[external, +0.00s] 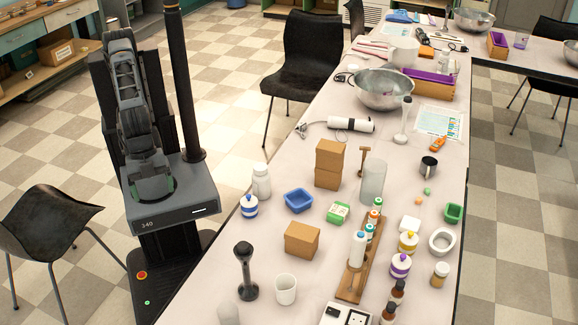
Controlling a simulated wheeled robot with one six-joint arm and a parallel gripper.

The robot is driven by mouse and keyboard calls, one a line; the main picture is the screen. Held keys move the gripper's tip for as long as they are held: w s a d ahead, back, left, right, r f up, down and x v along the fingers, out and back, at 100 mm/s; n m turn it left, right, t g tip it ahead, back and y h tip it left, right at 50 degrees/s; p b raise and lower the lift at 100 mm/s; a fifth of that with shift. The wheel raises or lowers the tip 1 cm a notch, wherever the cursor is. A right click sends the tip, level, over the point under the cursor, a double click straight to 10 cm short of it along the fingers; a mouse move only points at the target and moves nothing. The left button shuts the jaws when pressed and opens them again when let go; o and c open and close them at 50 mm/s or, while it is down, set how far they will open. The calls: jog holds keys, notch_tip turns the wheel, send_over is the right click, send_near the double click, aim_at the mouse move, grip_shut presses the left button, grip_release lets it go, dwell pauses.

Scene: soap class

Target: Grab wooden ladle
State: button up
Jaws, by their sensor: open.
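A small brown wooden tool (363,163) with a thin handle and a short crosspiece at its top is on the long table, between the stacked brown boxes and a clear cylinder. It may be the wooden ladle, but it is too small to tell its shape for sure. My arm (135,110) is folded upright over my base at the left, beside the table and well away from this tool. I cannot make out my gripper's fingers in this view.
Stacked brown boxes (329,164) stand left of the tool and a clear cylinder (373,182) stands right of it. A white hand blender (350,124) lies behind. A wooden rack (348,287) with bottles is nearer. Black chairs (300,55) stand beside the table.

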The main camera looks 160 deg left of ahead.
jog(key=c, duration=0.7)
jog(key=shift+w, duration=0.1)
jog(key=shift+c, duration=0.2)
